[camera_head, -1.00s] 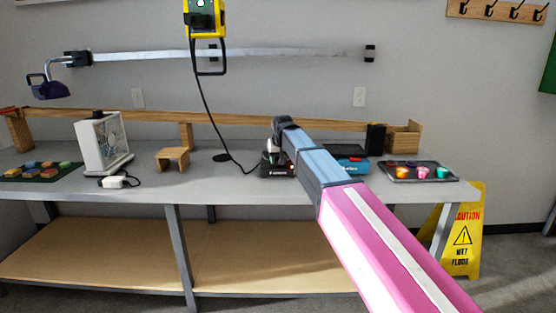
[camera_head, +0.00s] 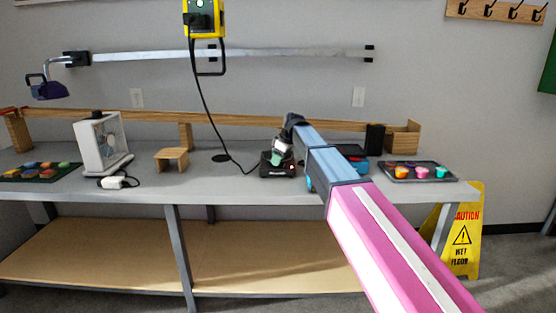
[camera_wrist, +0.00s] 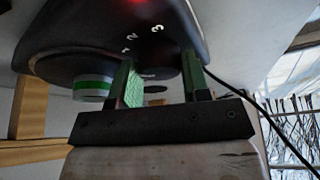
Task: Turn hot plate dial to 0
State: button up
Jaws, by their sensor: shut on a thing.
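The black hot plate (camera_head: 277,170) stands on the workbench, and its dark body (camera_wrist: 95,28) fills the top of the wrist view. Its white numbers 1, 2 and 3 (camera_wrist: 143,40) and a red glow show there. My gripper (camera_wrist: 160,70) has one green-padded finger on either side of the dark dial (camera_wrist: 155,75) and is shut on it. The dial's pointer and the 0 mark cannot be made out. In the head view my gripper comes down onto the hot plate from above, partly hidden by my wrist.
A white cylinder with a green band (camera_wrist: 92,87) is beside the left finger. A blue item (camera_head: 358,166) lies behind my arm. A tray of coloured cups (camera_head: 405,180) is at the right. A wooden stand (camera_head: 171,153) and a black cord lie left of the hot plate.

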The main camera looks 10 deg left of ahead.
jog(key=n+g, duration=0.1)
jog(key=n, duration=0.3)
jog(key=shift+w+n+g, duration=0.15)
jog(key=shift+n+g, duration=0.15)
jog(key=shift+g, duration=0.1)
jog(key=shift+n+g+h, duration=0.4)
jog(key=shift+n+g, duration=0.3)
jog(key=shift+n, duration=1.2)
jog(key=o, duration=0.9)
